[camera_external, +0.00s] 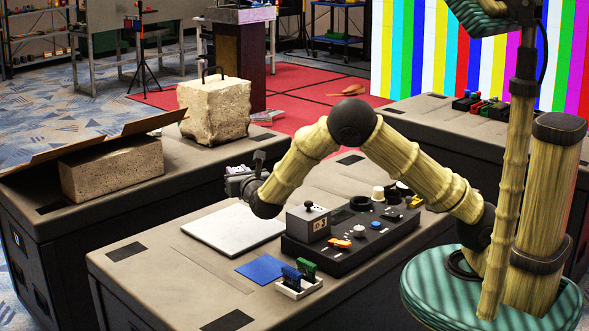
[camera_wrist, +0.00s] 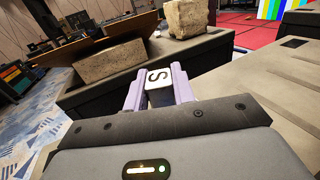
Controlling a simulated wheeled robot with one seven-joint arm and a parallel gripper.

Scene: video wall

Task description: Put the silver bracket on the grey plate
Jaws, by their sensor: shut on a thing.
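My gripper (camera_external: 240,184) is raised over the back edge of the front table, above and behind the pale grey plate (camera_external: 230,231). In the wrist view its two pale fingers (camera_wrist: 157,84) are shut on a small silver-white piece with a black S on its face, which looks like the silver bracket (camera_wrist: 159,76). Only its front face and top show between the fingers; its full shape is hidden. The plate lies flat and bare on the table, apart from the held piece. The plate does not show in the wrist view.
A black control console (camera_external: 350,238) stands right of the plate. A blue sheet (camera_external: 262,269) and a white holder (camera_external: 299,288) with blue and green cards lie in front. Stone blocks (camera_external: 214,110) and an open carton stand on the table behind.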

